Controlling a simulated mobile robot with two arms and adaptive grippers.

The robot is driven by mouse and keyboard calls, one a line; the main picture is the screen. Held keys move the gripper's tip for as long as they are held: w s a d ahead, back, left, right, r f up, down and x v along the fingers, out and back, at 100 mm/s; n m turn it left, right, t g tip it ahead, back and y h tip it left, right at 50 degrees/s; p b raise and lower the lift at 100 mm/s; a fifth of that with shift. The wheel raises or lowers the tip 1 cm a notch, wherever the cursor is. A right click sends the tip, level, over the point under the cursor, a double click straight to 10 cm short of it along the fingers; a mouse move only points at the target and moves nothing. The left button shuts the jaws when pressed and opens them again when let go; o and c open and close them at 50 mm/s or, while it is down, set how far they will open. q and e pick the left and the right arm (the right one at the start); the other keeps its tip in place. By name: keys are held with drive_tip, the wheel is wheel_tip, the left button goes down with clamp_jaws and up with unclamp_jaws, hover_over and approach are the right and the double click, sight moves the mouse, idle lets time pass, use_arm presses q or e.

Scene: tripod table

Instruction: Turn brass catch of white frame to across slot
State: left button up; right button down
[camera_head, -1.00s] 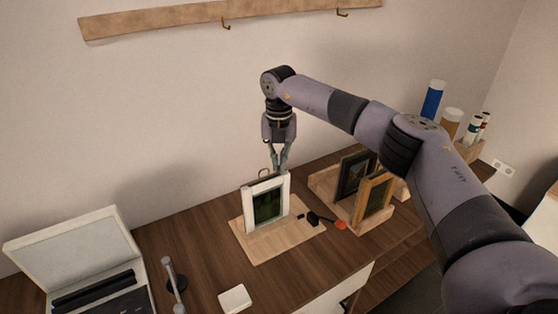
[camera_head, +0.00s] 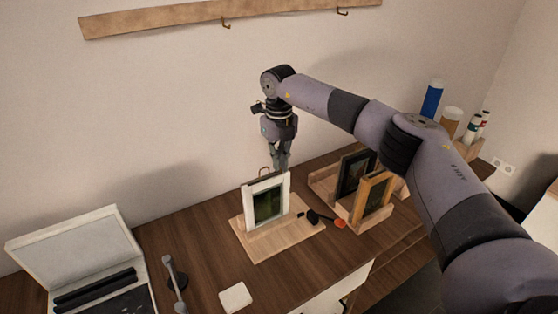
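The white frame (camera_head: 266,202) with a dark green picture stands upright on a pale wooden board (camera_head: 265,243) on the table. A thin brass-coloured loop (camera_head: 264,172) shows at its top edge, left of my gripper; I cannot tell whether this is the catch. My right gripper (camera_head: 279,168) points down at the top of the white frame, towards its right side. Its fingertips are close to or behind the top edge, and contact cannot be made out. The gap between the fingers is too small to judge. My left gripper is not in view.
A dark tool with an orange end (camera_head: 338,224) lies right of the frame. A wooden rack (camera_head: 328,187) holds a dark frame (camera_head: 352,172) and a wood-coloured frame (camera_head: 374,195). A laptop-like case (camera_head: 75,235) and a white square (camera_head: 235,298) are at left and front.

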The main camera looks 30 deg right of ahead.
idle(0.3)
drive_tip(key=c, duration=1.8)
unclamp_jaws()
